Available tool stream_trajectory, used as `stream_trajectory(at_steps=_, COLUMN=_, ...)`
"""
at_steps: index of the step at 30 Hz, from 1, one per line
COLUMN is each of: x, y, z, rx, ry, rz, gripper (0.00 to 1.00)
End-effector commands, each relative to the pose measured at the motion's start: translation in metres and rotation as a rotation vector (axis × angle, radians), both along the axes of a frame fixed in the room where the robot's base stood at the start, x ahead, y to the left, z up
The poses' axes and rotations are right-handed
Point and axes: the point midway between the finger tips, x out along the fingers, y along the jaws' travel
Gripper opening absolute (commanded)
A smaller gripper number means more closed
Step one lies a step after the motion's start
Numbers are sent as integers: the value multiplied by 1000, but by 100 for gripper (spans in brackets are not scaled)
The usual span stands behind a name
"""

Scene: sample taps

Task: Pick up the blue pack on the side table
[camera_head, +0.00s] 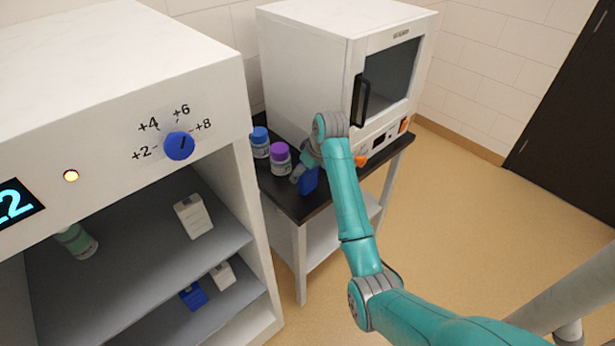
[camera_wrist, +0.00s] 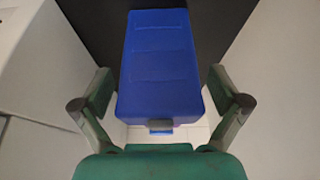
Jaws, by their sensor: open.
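The blue pack (camera_wrist: 160,65) fills the middle of the wrist view, over the dark top of the side table. It also shows in the head view (camera_head: 308,181), partly hidden by my arm. My gripper (camera_wrist: 160,92) is open, with one finger on each side of the pack's near end. Gaps show between the fingers and the pack. In the head view my gripper (camera_head: 300,170) is at the pack, and its fingertips are mostly hidden. The side table (camera_head: 312,208) has a black top and pale legs.
A purple-capped bottle (camera_head: 281,158) and a blue-capped bottle (camera_head: 260,142) stand left of my gripper. A white oven-like cabinet (camera_head: 310,70) stands behind on the table. An open white cabinet (camera_head: 235,170) with shelves is at left. Open floor (camera_head: 470,200) lies at right.

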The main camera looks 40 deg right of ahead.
Motion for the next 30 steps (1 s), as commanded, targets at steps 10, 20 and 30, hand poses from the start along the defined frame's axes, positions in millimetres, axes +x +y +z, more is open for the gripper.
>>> stream_trajectory(at_steps=10, x=3, y=0, z=-9, rx=-1, ry=0, rz=0, gripper=98)
stream_trajectory(at_steps=20, x=3, y=0, z=-10, rx=0, ry=2, rz=0, gripper=38)
stream_trajectory(at_steps=30, x=3, y=1, z=-11, rx=2, ry=4, rz=0, gripper=37)
